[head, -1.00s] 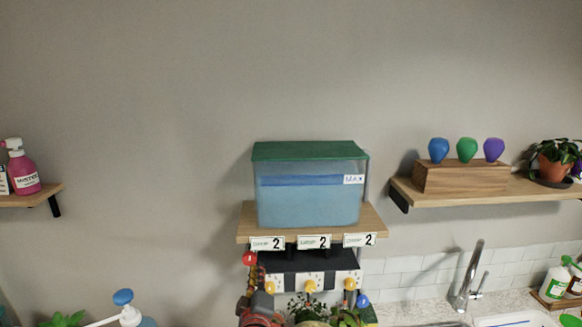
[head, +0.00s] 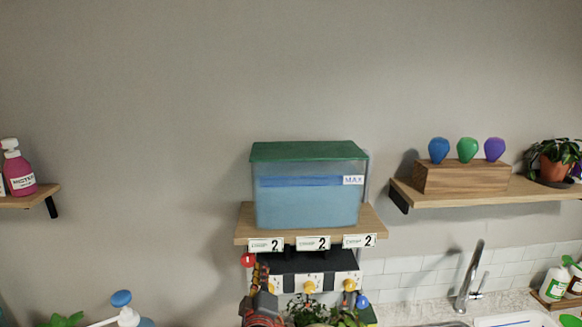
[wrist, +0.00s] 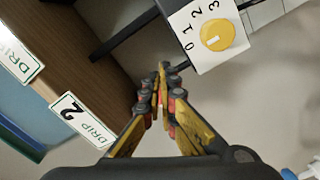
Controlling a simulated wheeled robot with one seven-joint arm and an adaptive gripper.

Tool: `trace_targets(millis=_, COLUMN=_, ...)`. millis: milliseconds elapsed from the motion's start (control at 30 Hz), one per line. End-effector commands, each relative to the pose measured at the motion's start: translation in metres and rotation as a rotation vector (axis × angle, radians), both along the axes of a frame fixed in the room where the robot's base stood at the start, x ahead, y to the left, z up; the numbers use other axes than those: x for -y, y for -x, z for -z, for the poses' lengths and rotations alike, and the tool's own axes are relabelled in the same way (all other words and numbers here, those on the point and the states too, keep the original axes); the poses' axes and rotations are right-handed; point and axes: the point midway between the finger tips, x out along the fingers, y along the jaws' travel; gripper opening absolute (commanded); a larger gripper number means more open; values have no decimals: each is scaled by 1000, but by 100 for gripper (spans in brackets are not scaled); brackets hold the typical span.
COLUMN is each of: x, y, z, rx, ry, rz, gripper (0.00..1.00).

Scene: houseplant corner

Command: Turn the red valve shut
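The red valve (head: 247,260) is a small round red knob under the left end of the middle shelf in the head view. I cannot make it out in the wrist view. My gripper (head: 262,268) is just right of and below the red knob in the head view, pointing up; I cannot tell whether it touches it. In the wrist view my gripper (wrist: 161,72) has its yellow-and-black fingers drawn together at the tips, with nothing seen between them. A white panel with a yellow dial (wrist: 217,35) marked 0 to 3 is just beyond the tips.
A green-lidded water tank (head: 310,190) stands on the middle shelf (head: 375,222). Below are more yellow dials (head: 310,286), a blue knob (head: 362,301) and plants (head: 305,308). A tap (head: 470,275) is at right. The wall left of the shelf is clear.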

Motion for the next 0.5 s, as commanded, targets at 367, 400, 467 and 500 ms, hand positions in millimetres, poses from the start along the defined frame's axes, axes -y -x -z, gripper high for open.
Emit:
trace_targets(millis=367, x=0, y=43, z=7, rx=-13, ry=8, rz=-8, gripper=0)
trace_targets(millis=400, x=0, y=45, z=7, rx=-13, ry=8, rz=-8, gripper=0)
trace_targets(millis=467, x=0, y=48, z=8, rx=-14, ry=9, rz=-7, gripper=0)
trace_targets(millis=500, x=0, y=49, z=9, rx=-15, ry=9, rz=-8, gripper=0)
